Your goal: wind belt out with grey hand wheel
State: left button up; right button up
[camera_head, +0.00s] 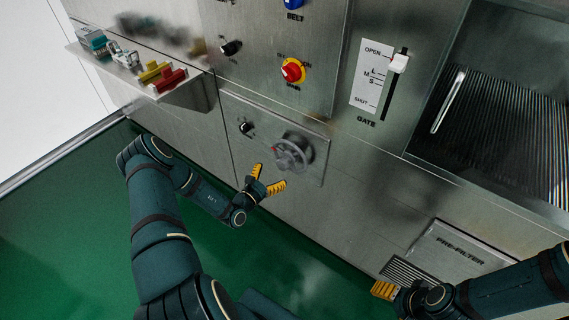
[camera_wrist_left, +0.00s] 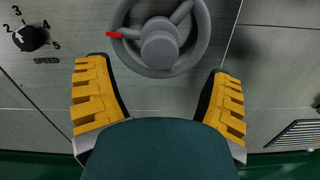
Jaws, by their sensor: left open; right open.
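The grey hand wheel (camera_head: 293,153) is mounted on a metal panel low on the machine front. It also shows at the top of the left wrist view (camera_wrist_left: 160,42), with a red mark on its left side. My left gripper (camera_head: 267,179) is open and empty, just below and left of the wheel in the head view. In the left wrist view its yellow fingers (camera_wrist_left: 158,95) are spread on both sides, with the wheel beyond and between them. I cannot tell whether they touch it. My right gripper (camera_head: 384,290) is at the lower right, partly hidden by its arm. The belt is not clearly seen.
A black speed knob (camera_wrist_left: 29,38) sits left of the wheel. Above are a red-yellow knob (camera_head: 292,71) and a gate slider (camera_head: 398,63). A shelf (camera_head: 152,90) with coloured parts juts out at upper left. A pre-filter cover (camera_head: 450,250) is at lower right. Green floor lies open.

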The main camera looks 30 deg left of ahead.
aim_at(281, 166)
pick_arm(q)
jog(key=w, duration=0.2)
jog(key=w+b, duration=0.1)
jog(key=w, duration=0.5)
jog(key=shift+d, duration=0.3)
jog(key=c, duration=1.3)
